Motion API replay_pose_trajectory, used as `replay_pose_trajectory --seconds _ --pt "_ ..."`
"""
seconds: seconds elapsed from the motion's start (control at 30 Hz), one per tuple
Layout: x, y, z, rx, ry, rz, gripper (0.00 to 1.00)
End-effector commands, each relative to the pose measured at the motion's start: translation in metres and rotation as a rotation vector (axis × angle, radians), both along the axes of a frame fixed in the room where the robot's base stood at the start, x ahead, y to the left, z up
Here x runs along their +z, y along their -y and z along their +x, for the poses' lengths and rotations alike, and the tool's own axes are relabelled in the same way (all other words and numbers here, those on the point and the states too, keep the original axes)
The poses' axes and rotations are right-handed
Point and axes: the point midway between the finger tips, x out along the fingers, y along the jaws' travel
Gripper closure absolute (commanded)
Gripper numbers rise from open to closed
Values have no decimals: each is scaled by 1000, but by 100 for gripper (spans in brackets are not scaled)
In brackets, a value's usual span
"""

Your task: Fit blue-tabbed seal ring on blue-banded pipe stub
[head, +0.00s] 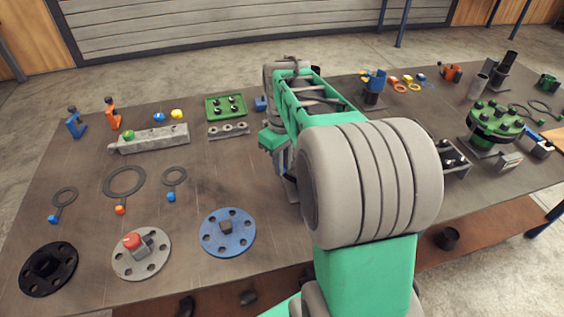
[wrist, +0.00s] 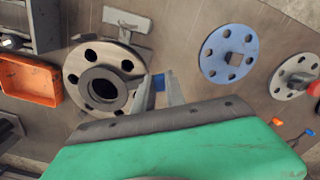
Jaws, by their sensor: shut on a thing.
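In the wrist view my gripper (wrist: 160,88) is shut on a blue tab (wrist: 160,82). A dark ring (wrist: 103,88) beside the fingers lies over the centre of a pale round flange (wrist: 78,66) with several bolt holes. It looks like the seal ring of this tab, but the link between them is hard to see. I cannot tell whether the ring is seated or held just above. No blue band on the pipe stub shows. In the head view my arm hides the gripper, the flange and the stub.
On the left of the table lie two blue-tabbed rings (head: 175,176) (head: 65,197), an orange-tabbed ring (head: 124,182), a blue disc (head: 228,238), a grey disc (head: 141,264) and a black disc (head: 48,274). An orange tray (wrist: 28,80) is left of the flange. A green flanged fixture (head: 494,124) stands right.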

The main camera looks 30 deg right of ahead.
Motion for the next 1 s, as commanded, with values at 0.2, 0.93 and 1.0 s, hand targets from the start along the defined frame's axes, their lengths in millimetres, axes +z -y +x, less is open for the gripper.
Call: replay_pose_trajectory --seconds 0.2,0.93,1.0 --pt "1 0 0 0 0 0 100" --pt "-9 0 0 0 -1 0 100" --pt "-9 0 0 0 -1 0 100"
